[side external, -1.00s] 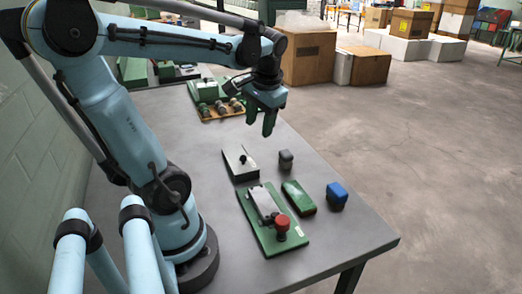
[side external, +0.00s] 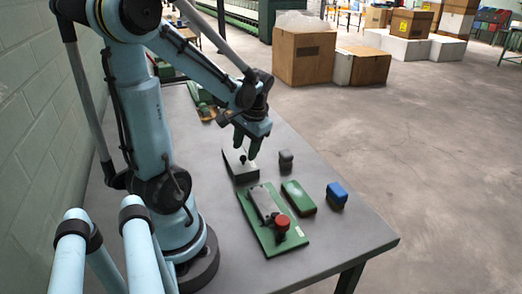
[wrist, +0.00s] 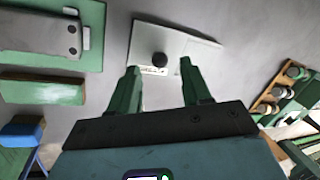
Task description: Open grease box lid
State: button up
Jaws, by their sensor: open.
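My gripper (side external: 246,146) points down above the box, close to the knob. Nothing is held. The lid looks closed. The gap between fingertips and knob is hard to judge.
A green plate (side external: 292,243) with a metal block and red knob lies nearer the camera. A small grey block (side external: 286,161), a green box (side external: 298,197) and a blue block (side external: 337,195) stand to the right. A tray of spools (wrist: 275,95) is at the wrist view's right.

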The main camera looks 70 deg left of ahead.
aim_at(243, 160)
jog(key=shift+x, duration=1.25)
grip_shut()
